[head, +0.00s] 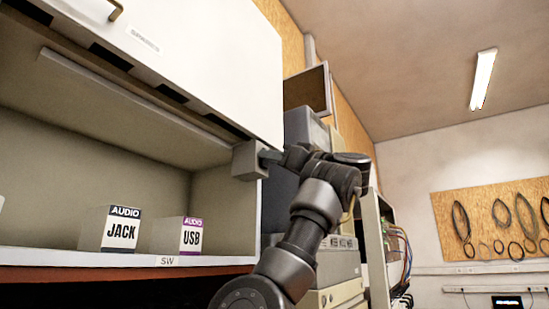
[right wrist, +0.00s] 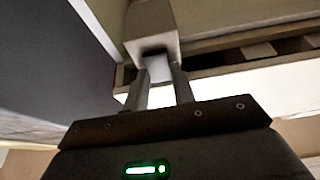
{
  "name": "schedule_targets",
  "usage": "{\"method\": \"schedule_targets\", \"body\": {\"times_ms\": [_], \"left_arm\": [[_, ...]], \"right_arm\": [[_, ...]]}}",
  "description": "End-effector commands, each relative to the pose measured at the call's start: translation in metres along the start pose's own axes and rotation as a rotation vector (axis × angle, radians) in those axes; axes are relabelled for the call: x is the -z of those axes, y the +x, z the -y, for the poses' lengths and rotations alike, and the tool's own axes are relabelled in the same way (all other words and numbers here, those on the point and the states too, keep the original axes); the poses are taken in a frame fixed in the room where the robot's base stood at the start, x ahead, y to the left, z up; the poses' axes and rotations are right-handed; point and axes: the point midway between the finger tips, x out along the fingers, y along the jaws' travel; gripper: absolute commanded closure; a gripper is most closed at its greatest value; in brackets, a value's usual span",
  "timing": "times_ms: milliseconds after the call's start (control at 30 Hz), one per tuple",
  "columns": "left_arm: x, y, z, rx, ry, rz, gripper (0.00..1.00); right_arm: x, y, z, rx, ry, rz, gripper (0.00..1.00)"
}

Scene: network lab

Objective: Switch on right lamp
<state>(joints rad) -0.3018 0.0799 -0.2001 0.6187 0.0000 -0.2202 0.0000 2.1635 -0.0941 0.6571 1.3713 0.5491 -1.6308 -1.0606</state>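A grey box (head: 249,160) sits at the right end of the shelf bay, below the white overhead cabinet. It also shows in the right wrist view (right wrist: 152,30), with a dark recess in its near face. My right gripper (head: 268,157) is at this box, reaching from its right side. In the right wrist view its two fingers (right wrist: 160,84) stand apart, with a pale piece (right wrist: 159,68) between them at the box. Whether they press on that piece is unclear. A long pale strip (head: 130,101) runs under the cabinet; no glow shows on it. My left gripper is not in view.
The white cabinet (head: 200,50) hangs over the bay. On the shelf stand an AUDIO JACK box (head: 108,229) and an AUDIO USB box (head: 178,235). Stacked equipment (head: 340,262) and an open case with cables (head: 385,240) stand to the right, close behind my right arm.

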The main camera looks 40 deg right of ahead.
Motion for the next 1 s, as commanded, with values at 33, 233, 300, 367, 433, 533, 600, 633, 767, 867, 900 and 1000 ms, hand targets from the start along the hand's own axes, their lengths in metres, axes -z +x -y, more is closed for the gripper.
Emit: {"method": "schedule_targets", "body": {"times_ms": [33, 233, 300, 367, 433, 533, 600, 633, 767, 867, 900, 1000], "left_arm": [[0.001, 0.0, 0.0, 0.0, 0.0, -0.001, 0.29], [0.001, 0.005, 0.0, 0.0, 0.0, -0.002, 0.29], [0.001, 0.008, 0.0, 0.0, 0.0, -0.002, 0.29], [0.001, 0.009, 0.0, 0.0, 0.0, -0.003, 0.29], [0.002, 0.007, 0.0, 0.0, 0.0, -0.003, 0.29], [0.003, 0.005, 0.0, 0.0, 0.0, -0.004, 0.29], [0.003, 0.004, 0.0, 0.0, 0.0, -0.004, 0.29], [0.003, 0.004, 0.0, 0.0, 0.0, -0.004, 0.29], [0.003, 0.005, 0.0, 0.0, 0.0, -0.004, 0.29], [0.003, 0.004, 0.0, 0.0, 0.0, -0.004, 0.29], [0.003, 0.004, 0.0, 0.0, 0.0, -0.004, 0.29], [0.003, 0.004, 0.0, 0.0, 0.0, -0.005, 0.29]], "right_arm": [[0.0, 0.0, 0.0, 0.0, 0.0, 0.0, 0.93], [0.002, -0.001, 0.0, 0.001, -0.007, 0.037, 0.97], [0.003, -0.001, 0.0, 0.0, -0.008, 0.091, 0.97], [0.006, 0.0, -0.001, -0.001, -0.007, 0.141, 0.97], [0.008, 0.002, -0.001, -0.002, -0.006, 0.199, 0.97], [0.011, 0.003, 0.0, -0.001, -0.004, 0.261, 0.97], [0.01, 0.003, 0.0, -0.001, -0.003, 0.285, 0.97], [0.01, 0.003, 0.0, -0.002, -0.002, 0.29, 0.97], [0.01, 0.003, 0.0, -0.002, -0.002, 0.293, 0.97], [0.01, 0.002, 0.0, -0.003, -0.002, 0.291, 0.97], [0.01, 0.003, 0.0, -0.003, -0.002, 0.291, 0.97], [0.01, 0.003, 0.0, -0.002, -0.002, 0.291, 0.63]]}}
